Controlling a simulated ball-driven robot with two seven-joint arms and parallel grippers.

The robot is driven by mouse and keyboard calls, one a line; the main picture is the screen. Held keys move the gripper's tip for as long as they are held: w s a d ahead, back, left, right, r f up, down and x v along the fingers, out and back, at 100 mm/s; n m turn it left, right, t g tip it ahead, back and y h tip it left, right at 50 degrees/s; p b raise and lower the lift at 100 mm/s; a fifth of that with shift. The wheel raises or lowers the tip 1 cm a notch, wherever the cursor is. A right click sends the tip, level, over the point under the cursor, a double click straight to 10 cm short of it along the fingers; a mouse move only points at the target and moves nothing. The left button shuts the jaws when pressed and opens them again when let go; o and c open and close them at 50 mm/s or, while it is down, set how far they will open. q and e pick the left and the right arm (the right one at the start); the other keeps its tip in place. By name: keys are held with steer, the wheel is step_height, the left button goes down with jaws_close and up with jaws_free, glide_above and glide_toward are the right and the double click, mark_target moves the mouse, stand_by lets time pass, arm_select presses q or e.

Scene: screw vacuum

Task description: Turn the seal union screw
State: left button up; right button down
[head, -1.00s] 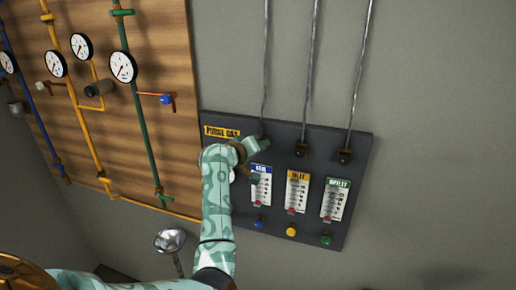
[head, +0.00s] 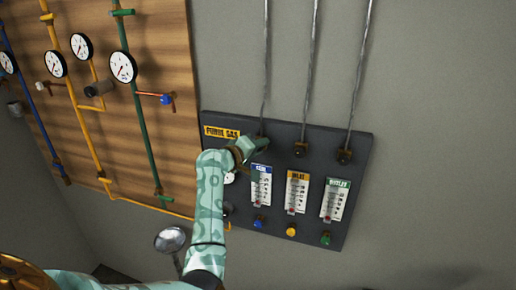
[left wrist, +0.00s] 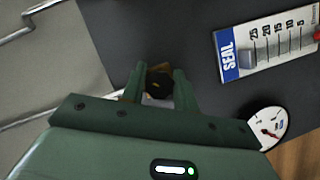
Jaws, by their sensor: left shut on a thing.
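The seal union screw (left wrist: 158,85) is a small dark knob with a brass-coloured base, at the foot of the leftmost pipe (head: 266,70). My left gripper (left wrist: 160,78) is shut on it, one finger on each side, in the left wrist view. In the head view my left gripper (head: 263,144) reaches the panel from the lower left and mostly hides the screw. The blue-labelled SEAL scale (left wrist: 268,45) lies beside it; in the head view this scale (head: 261,185) is just below the gripper. My right gripper is not in view.
The dark purge gas panel (head: 345,225) also holds two more union screws (head: 300,149), the orange-labelled scale (head: 297,191), the OUTLET scale (head: 334,199) and coloured knobs (head: 291,230). A round dial (left wrist: 268,126) sits near my gripper. Left is a wooden gauge board (head: 160,60).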

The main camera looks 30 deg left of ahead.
arm_select(q)
steer(key=o, duration=1)
steer(key=shift+w, duration=0.3)
steer(key=b+v, duration=0.1)
steer(key=v, duration=1.5)
steer(key=shift+s+b, duration=0.15)
steer(key=shift+b, duration=0.25)
